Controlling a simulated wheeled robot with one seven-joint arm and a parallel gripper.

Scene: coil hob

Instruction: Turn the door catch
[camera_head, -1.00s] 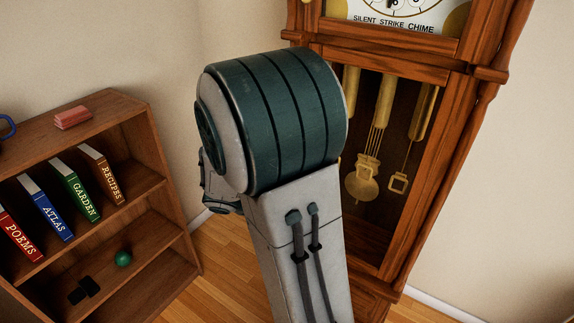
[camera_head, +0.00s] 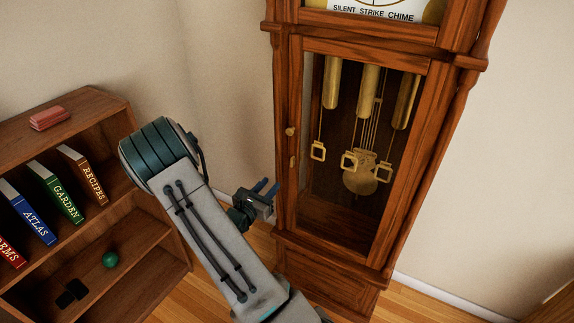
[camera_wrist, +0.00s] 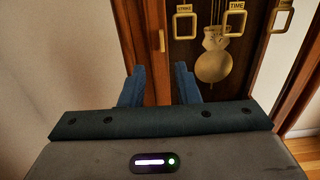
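The tall wooden clock's glazed door (camera_head: 284,95) is closed. On its left stile are a round brass knob (camera_head: 291,131) and, below it, a small upright brass piece (camera_head: 292,161); which of them is the catch I cannot tell for sure. In the wrist view a narrow upright brass piece (camera_wrist: 161,40) shows beyond the fingertips, between them. My gripper (camera_head: 267,186) is left of the door's edge, a little lower than the brass pieces. Its blue fingers (camera_wrist: 160,70) are apart with nothing between them, and not touching the door.
Brass weights (camera_head: 368,90) and a pendulum (camera_head: 360,180) hang behind the glass.

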